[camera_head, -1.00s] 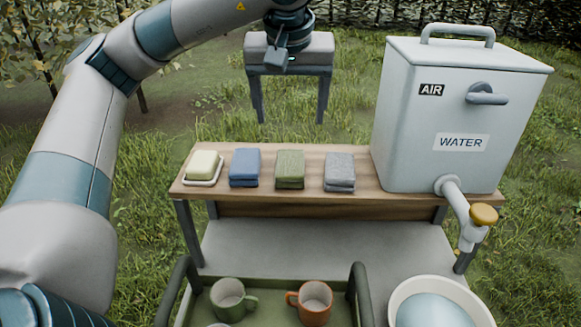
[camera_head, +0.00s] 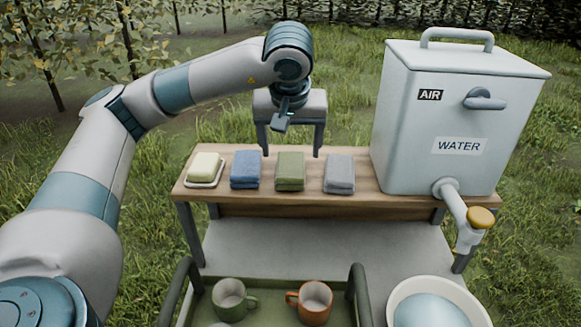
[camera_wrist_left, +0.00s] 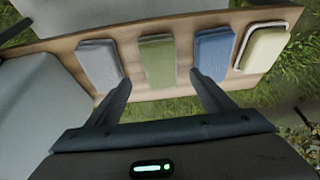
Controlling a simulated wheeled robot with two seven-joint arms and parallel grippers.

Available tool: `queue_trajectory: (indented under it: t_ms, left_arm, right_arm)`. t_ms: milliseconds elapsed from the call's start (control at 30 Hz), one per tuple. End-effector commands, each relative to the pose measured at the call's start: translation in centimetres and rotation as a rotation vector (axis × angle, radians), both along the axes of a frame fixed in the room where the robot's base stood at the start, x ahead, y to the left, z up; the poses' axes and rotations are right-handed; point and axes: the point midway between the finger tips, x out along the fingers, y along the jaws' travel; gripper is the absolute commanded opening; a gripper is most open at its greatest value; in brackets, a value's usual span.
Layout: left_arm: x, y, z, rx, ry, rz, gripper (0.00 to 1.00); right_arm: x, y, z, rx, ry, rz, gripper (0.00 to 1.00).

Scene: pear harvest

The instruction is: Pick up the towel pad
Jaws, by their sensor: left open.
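Three folded towel pads lie in a row on the wooden bench top: a blue pad (camera_head: 245,169), a green pad (camera_head: 290,171) and a grey pad (camera_head: 339,173). My left gripper (camera_head: 281,122) hangs above and behind the row, near the green pad, touching none. In the left wrist view the open fingers (camera_wrist_left: 160,84) are empty. The green pad (camera_wrist_left: 157,60) shows between them, the grey pad (camera_wrist_left: 99,62) by the left finger and the blue pad (camera_wrist_left: 213,53) by the right finger. My right gripper is not in view.
A soap bar (camera_head: 206,166) on a dish stands at the left end of the bench (camera_head: 270,199). A large water tank (camera_head: 440,120) stands at the right end. A tray with a green mug (camera_head: 229,300) and an orange mug (camera_head: 315,302), and a basin (camera_head: 432,290), are in front.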

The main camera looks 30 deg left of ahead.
Motion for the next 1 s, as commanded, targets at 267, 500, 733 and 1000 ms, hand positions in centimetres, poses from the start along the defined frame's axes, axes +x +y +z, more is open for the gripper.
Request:
queue_trajectory:
  t_ms: [267,500,733,1000]
  left_arm:
    - [0.0,0.0,-0.2,0.000,0.000,-0.001,0.75]
    - [0.3,0.3,-0.8,0.001,0.003,0.001,0.75]
    - [1.2,0.9,-3.2,0.001,0.004,0.000,0.75]
    - [1.7,1.3,-4.9,0.000,0.000,0.000,0.75]
  right_arm:
    - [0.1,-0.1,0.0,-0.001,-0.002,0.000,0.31]
    - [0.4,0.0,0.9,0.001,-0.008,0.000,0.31]
    - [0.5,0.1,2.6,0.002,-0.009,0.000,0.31]
    - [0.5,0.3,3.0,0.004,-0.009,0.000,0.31]
